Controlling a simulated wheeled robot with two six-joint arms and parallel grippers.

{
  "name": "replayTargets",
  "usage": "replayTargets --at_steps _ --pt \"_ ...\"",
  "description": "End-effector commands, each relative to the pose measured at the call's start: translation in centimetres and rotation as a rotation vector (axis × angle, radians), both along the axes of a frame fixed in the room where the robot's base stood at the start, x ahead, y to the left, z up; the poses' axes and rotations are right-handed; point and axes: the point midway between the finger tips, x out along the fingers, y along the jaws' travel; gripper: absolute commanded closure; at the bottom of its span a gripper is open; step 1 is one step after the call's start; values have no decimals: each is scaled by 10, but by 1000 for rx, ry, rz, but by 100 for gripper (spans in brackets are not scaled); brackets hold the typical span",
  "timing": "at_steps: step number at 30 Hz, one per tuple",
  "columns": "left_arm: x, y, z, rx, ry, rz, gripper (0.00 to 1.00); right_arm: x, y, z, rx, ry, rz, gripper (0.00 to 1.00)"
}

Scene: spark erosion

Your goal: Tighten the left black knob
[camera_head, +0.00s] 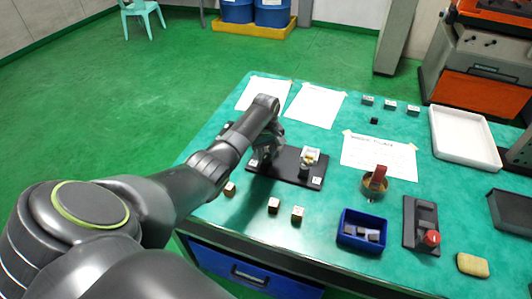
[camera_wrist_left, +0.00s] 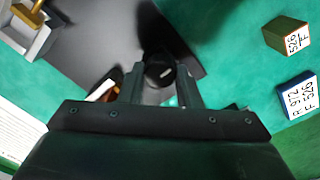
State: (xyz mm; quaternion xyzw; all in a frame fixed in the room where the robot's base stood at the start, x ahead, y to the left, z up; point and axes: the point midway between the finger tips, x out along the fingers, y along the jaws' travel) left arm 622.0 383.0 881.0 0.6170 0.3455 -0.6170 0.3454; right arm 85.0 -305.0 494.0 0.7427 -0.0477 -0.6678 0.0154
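A black plate (camera_head: 287,171) lies on the green table top, partly hidden by my left arm. My left gripper (camera_head: 265,156) is low over its left part. In the left wrist view, a round black knob (camera_wrist_left: 160,73) with a pale mark on top sits between the two fingertips of my left gripper (camera_wrist_left: 162,82). The gap between the fingers is about the knob's width, and they appear to touch its sides. A grey-white holder with a brass piece (camera_head: 309,158) stands on the plate's right part; it also shows in the left wrist view (camera_wrist_left: 35,28). My right gripper is not in view.
Small labelled blocks (camera_head: 273,205) lie along the front edge. A blue bin (camera_head: 362,230), a brown-handled round item (camera_head: 374,183), a dark fixture with a red knob (camera_head: 420,225) and a white tray (camera_head: 462,138) stand to the right. Paper sheets (camera_head: 313,105) lie at the back.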

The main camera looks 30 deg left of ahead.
Motion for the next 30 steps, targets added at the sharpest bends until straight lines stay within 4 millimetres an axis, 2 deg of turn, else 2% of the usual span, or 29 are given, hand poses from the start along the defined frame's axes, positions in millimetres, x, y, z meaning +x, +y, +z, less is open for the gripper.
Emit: replayTargets --at_steps 2,14,30 --pt "0 0 0 0 0 0 92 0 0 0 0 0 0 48" --pt "0 0 2 1 1 -77 92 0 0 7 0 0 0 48" --pt "1 0 3 0 0 -535 92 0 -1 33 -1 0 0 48"
